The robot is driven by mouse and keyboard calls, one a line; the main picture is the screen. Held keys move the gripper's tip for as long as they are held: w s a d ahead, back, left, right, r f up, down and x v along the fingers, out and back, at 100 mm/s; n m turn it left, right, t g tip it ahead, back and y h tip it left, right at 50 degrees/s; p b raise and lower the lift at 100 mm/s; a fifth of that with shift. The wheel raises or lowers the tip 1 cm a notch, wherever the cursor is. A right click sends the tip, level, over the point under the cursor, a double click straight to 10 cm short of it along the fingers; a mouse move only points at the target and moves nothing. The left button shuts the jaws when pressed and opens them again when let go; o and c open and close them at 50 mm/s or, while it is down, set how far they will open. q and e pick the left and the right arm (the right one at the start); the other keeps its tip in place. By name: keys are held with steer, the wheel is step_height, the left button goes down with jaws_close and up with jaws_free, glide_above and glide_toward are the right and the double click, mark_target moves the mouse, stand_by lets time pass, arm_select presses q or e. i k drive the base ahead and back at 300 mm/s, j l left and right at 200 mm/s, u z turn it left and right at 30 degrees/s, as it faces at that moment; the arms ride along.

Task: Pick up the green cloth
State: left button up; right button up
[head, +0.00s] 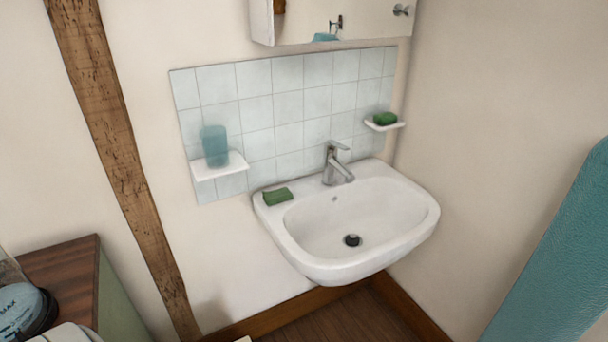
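A small folded green cloth (278,196) lies on the back left corner of the white washbasin (425,222), left of the tap. It looks flat and rectangular, and nothing covers it. Neither of my grippers shows in the head view, so their position relative to the cloth cannot be seen.
A chrome tap (338,165) stands at the basin's back. A teal cup (214,146) sits on a small left shelf (232,168). A green soap-like piece (385,118) sits on the right dish (371,125). A mirrored cabinet (340,20) hangs above. A teal surface (560,260) fills the right edge.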

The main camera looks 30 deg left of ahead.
mark_target(280, 195)
steer(key=u, duration=1.25)
